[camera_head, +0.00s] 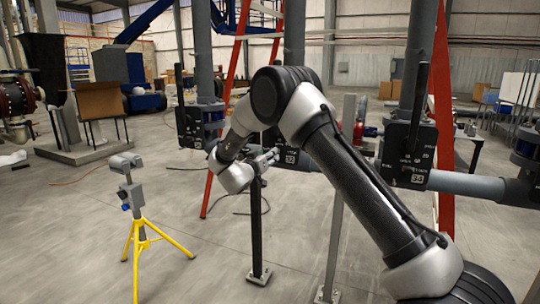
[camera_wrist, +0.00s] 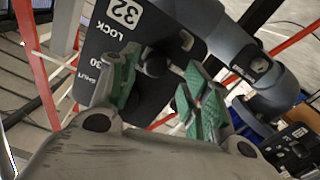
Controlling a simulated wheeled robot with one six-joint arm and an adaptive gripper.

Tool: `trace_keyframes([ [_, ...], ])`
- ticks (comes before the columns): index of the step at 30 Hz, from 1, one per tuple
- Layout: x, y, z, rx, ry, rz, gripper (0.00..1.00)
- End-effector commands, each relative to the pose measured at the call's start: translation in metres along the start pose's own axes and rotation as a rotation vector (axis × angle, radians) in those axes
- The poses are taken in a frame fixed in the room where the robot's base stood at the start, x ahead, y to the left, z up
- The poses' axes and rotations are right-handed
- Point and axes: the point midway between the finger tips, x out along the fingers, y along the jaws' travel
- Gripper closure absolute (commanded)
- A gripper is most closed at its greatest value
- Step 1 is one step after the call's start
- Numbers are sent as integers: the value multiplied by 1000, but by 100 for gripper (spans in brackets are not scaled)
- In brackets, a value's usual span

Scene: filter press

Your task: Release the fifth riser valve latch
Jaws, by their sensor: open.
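A black valve plate (camera_wrist: 165,40) marked "32", "LOCK" and "SHUT" fills the upper middle of the wrist view, tilted. A small dark knob-like part (camera_wrist: 154,63) shows on it between my fingertips; I cannot tell whether this is the latch or whether a finger touches it. My gripper (camera_wrist: 160,78) is open, its green-padded fingers on either side of that part. In the head view my gripper (camera_head: 265,159) is at the middle riser's plate (camera_head: 291,158), partly hidden by my arm. No label reads "fifth".
Other valve plates stand left (camera_head: 190,128) and right (camera_head: 407,155) of it, with upright black levers. Red sloping posts (camera_head: 228,100) flank the risers. A support post (camera_head: 257,225) stands below the pipe. A yellow tripod (camera_head: 140,240) stands at left on open floor.

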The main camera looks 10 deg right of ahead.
Motion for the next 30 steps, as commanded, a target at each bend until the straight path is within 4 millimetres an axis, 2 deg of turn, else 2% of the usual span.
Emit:
trace_keyframes([
  [1, -13, -1, -2, 0, 2, -3, 53],
  [6, -51, -2, -1, 0, 2, -5, 53],
  [12, -80, -1, 0, -1, 2, -2, 53],
  [16, -86, -1, -1, 0, 2, -2, 53],
  [26, -87, -1, -1, 14, 1, -1, 53],
  [28, -87, -10, 6, 59, -26, -39, 53],
  [30, -88, -33, 15, 111, -73, -135, 53],
])
